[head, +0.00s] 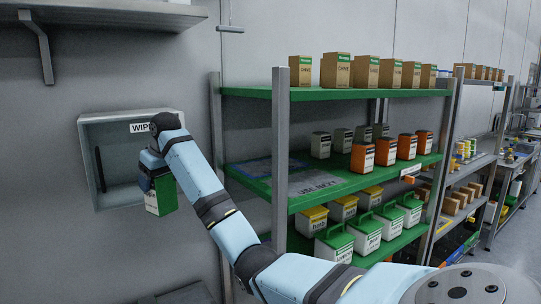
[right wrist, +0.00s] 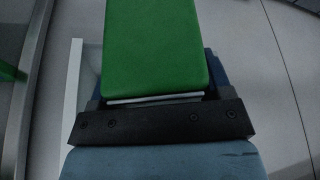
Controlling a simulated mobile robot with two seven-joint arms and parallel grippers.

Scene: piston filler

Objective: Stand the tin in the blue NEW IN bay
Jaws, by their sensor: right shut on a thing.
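My right gripper (head: 152,168) is shut on a green and white tin (head: 160,197), held in front of the wall at the left, apart from the shelves. In the right wrist view the tin's green face (right wrist: 155,45) fills the top middle, against the dark gripper. A blue patch (head: 262,166) lies on the left part of the middle green shelf, with nothing standing on it. I take it for the NEW IN bay; its lettering is too small to read. A grey lettered patch (head: 316,184) lies in front of it. My left gripper is not in view.
A steel post (head: 280,150) stands at the unit's front left corner. Orange tins (head: 363,158) and dark tins (head: 321,145) stand right of the patches. The top shelf (head: 245,92) is above, with boxes. A wall box labelled WIPES (head: 88,165) is behind my gripper.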

